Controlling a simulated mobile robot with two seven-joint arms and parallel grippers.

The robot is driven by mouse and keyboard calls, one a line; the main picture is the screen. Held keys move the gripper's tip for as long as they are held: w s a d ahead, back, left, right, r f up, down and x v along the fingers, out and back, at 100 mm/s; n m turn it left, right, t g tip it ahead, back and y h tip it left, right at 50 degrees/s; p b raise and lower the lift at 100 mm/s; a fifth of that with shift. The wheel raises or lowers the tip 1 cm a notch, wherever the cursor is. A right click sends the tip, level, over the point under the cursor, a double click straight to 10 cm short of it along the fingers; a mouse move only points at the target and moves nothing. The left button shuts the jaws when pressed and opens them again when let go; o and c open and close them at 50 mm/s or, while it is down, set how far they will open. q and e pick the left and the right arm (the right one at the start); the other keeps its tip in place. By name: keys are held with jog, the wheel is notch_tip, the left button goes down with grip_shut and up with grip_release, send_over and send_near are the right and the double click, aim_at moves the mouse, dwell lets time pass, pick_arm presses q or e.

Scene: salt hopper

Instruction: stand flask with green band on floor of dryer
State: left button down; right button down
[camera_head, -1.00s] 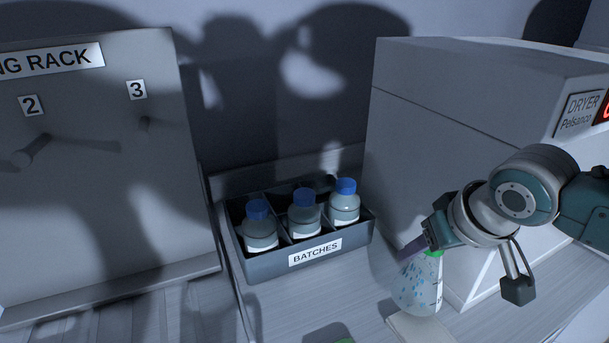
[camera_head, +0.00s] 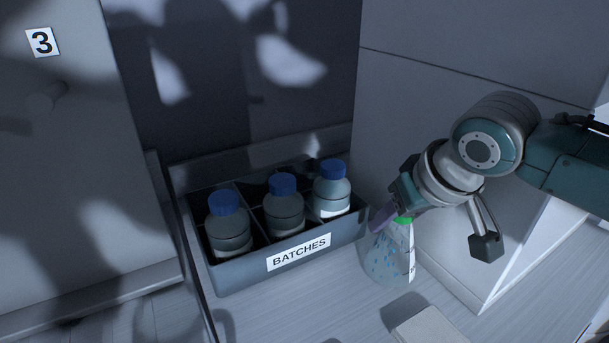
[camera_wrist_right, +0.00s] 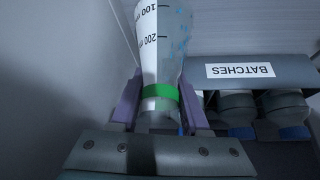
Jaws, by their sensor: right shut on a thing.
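The flask with the green band (camera_head: 388,256) is a clear conical flask with blue specks inside. My right gripper (camera_head: 392,217) is shut on its neck, near the green band. In the right wrist view the flask (camera_wrist_right: 165,45) shows its scale marks, and its neck sits between the purple fingers of the gripper (camera_wrist_right: 160,108). The flask looks upright in the head view; I cannot tell whether its base touches the bench. The dryer (camera_head: 440,130) is the large pale box behind and right of it. Its opening and floor are not visible. My left gripper is not in view.
A dark crate labelled BATCHES (camera_head: 240,279) stands left of the flask, holding blue-capped bottles (camera_head: 284,208). A pale flat block (camera_head: 430,328) lies on the bench in front. A rack panel (camera_head: 60,180) stands at the left. The bench between crate and dryer is narrow.

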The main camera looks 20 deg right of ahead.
jog(key=shift+c, duration=1.9)
grip_release()
jog(key=shift+f, duration=0.1)
